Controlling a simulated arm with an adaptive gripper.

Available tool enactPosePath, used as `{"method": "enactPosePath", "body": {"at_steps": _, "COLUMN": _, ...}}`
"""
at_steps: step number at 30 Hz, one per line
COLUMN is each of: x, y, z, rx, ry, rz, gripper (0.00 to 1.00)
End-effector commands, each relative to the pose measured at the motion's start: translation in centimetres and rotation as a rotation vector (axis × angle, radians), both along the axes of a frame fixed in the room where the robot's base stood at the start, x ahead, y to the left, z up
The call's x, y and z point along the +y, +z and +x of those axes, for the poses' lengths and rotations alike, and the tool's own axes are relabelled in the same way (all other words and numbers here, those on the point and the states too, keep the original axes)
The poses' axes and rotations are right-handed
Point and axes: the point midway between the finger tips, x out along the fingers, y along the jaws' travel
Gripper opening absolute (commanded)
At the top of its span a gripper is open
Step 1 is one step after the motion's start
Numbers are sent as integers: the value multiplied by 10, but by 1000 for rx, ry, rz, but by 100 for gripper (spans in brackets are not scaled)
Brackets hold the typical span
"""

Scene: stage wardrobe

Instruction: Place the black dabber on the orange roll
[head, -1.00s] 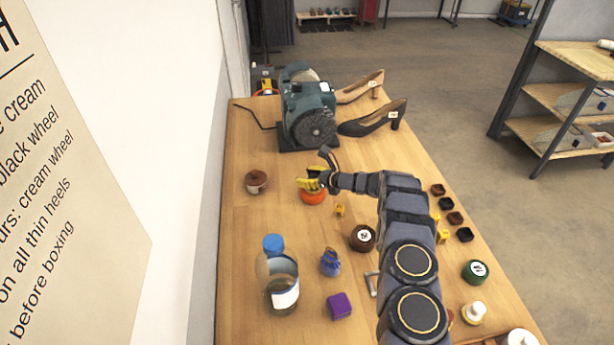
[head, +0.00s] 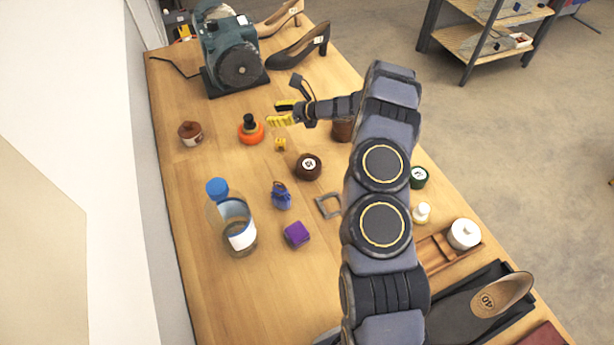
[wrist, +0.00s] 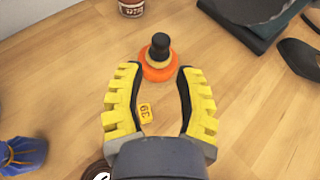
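The black dabber (head: 249,121) stands upright on top of the orange roll (head: 251,136), near the middle of the table's far half. In the wrist view the dabber (wrist: 159,46) rests on the orange roll (wrist: 158,70), ahead of my fingers. My gripper (head: 283,112) is to the right of the dabber, apart from it. In the wrist view my gripper (wrist: 160,74) has its yellow fingers spread, with nothing held between them.
A small yellow tag piece (head: 280,144) and a brown roll (head: 308,167) lie nearby. A brown-lidded jar (head: 190,133) is to the left. The grinder machine (head: 231,55) stands behind. A bottle (head: 232,222) and purple block (head: 297,234) stand nearer the front.

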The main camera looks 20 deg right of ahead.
Motion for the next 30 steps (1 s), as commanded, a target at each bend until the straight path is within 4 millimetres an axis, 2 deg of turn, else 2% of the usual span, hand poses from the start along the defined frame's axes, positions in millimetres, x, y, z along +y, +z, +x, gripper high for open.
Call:
{"method": "enactPosePath", "body": {"at_steps": 4, "x": 29, "y": 29, "z": -6, "rx": -44, "ry": 110, "rz": -41, "gripper": 34}}
{"method": "enactPosePath", "body": {"at_steps": 8, "x": 82, "y": 81, "z": -32, "rx": -131, "ry": 335, "rz": -131, "gripper": 34}}
{"method": "enactPosePath", "body": {"at_steps": 9, "x": 99, "y": 98, "z": -46, "rx": -162, "ry": 416, "rz": -166, "gripper": 34}}
{"method": "enactPosePath", "body": {"at_steps": 12, "x": 135, "y": 132, "z": -85, "rx": -237, "ry": 619, "rz": -260, "gripper": 34}}
{"method": "enactPosePath", "body": {"at_steps": 15, "x": 161, "y": 158, "z": -130, "rx": -309, "ry": 819, "rz": -364, "gripper": 34}}
{"method": "enactPosePath", "body": {"at_steps": 18, "x": 177, "y": 178, "z": -179, "rx": -375, "ry": 1013, "rz": -474, "gripper": 34}}
{"method": "enactPosePath", "body": {"at_steps": 23, "x": 182, "y": 196, "z": -259, "rx": -459, "ry": 1316, "rz": -653, "gripper": 34}}
{"method": "enactPosePath", "body": {"at_steps": 26, "x": 172, "y": 202, "z": -307, "rx": -497, "ry": 1498, "rz": -767, "gripper": 34}}
{"method": "enactPosePath", "body": {"at_steps": 30, "x": 146, "y": 205, "z": -369, "rx": -523, "ry": 1740, "rz": -928, "gripper": 34}}
